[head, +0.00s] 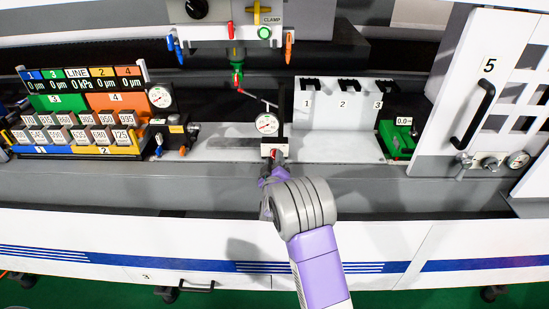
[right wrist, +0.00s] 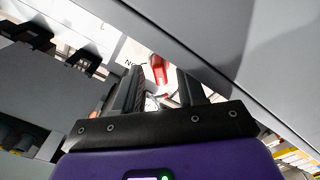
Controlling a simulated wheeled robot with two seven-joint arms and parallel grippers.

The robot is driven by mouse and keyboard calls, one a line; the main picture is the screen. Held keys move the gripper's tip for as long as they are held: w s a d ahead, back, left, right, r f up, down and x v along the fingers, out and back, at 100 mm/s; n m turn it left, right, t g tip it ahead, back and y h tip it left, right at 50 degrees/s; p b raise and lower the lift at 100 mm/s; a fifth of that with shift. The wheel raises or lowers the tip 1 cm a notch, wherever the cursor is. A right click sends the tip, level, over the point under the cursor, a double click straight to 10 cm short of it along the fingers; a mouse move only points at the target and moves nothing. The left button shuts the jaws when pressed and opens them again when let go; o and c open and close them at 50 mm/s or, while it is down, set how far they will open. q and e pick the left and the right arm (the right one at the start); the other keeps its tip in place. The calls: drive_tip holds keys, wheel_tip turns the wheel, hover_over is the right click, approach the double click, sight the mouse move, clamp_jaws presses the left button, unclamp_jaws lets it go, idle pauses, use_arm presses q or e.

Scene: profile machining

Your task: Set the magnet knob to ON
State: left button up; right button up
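The magnet knob (head: 274,153) is a small red part on the front of the white base under the dial gauge stand, at the middle of the head view. In the right wrist view the red knob (right wrist: 158,70) shows just beyond the fingertips, in the gap between them. Upside-down lettering that looks like ON stands beside it on the pale base face. My right gripper (right wrist: 158,85) is open, with its two dark fingers apart and visible space on both sides of the knob. In the head view it is at the base's front, partly hidden by my wrist. My left gripper is out of view.
The dial gauge (head: 267,123) stands above the base. A white rack (head: 330,122) with numbered hooks and a green block (head: 397,140) are at the right. A gauge-block case (head: 75,113) is at the left. The grey front ledge (head: 110,185) is clear.

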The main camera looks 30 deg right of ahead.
clamp_jaws()
drive_tip(key=shift+f+m+b, duration=0.1)
drive_tip(key=shift+m+b, duration=0.9)
drive_tip(key=shift+b, duration=0.15)
drive_tip(key=shift+m+b, duration=0.95)
drive_tip(key=shift+m, duration=0.45)
